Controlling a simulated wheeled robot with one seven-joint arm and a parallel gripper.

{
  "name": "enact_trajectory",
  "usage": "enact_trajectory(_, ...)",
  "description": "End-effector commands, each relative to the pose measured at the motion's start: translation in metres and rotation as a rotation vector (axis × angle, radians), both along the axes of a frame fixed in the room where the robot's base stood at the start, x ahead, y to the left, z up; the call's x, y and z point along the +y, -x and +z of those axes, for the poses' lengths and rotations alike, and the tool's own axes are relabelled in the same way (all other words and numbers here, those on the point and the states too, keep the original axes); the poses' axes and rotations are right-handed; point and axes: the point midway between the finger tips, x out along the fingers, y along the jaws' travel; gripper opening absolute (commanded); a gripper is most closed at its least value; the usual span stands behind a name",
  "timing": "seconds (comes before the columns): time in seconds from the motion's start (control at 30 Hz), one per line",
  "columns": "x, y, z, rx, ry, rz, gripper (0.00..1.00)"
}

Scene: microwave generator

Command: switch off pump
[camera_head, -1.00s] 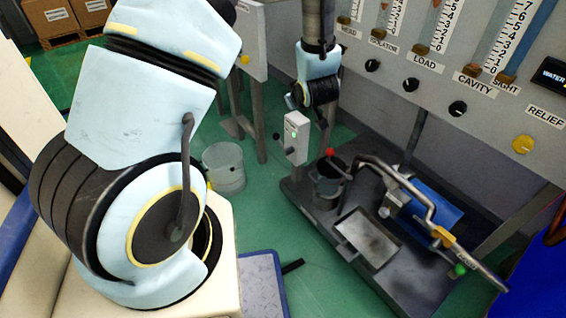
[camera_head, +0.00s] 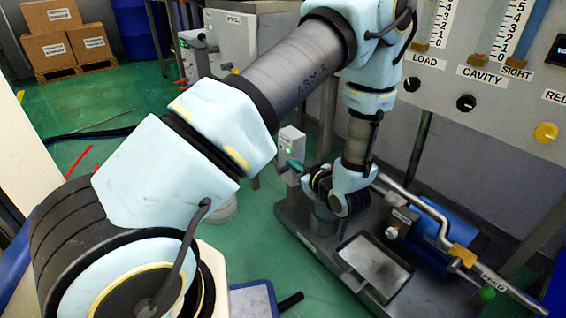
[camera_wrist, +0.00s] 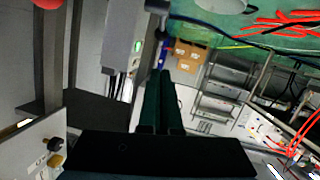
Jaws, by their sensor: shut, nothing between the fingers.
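My gripper (camera_head: 287,167) is low in front of the box, partly hidden by my wrist.
The dark skid (camera_head: 320,240) carries a blue motor (camera_head: 440,238) and a bent pipe (camera_head: 425,205). The gauge panel (camera_head: 500,85) stands at right. A red ball (camera_wrist: 47,3) shows in the wrist view. Cardboard boxes (camera_head: 70,35) are far back.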

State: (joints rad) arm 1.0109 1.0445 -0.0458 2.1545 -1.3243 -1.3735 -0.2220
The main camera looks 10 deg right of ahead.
Motion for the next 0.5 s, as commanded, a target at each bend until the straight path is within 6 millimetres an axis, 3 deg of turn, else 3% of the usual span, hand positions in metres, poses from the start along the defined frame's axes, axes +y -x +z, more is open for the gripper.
enact_trajectory(0.5, 0.029, -0.089, -0.026, -0.002, 0.002, 0.004, 0.00)
